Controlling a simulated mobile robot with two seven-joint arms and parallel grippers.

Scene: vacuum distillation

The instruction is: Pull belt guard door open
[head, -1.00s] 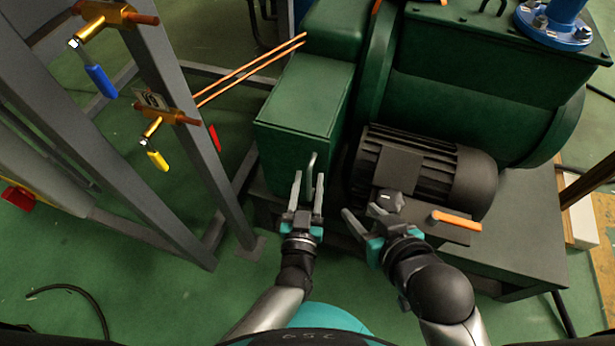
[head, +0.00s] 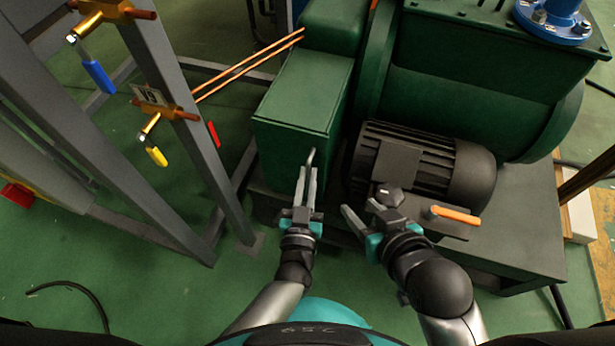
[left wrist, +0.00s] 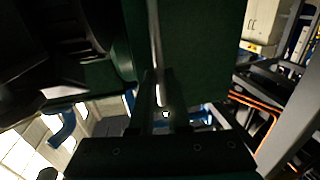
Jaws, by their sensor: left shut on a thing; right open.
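The belt guard door (head: 290,150) is the front of the dark green box left of the motor, and it looks closed. A grey bar handle (head: 311,158) stands on it. My left gripper (head: 306,178) is shut on the handle, its fingers on both sides of the bar. In the left wrist view the handle (left wrist: 155,50) runs down between the dark fingers (left wrist: 162,88), with the green door (left wrist: 195,50) behind it. My right gripper (head: 362,208) is open and empty, in front of the motor near a black knob.
The black motor (head: 425,170) with an orange lever (head: 456,215) stands right of the door. A grey frame (head: 180,110) with a blue-handled valve (head: 99,78) and a yellow-handled valve (head: 155,155) stands at the left. The floor in front is mostly clear.

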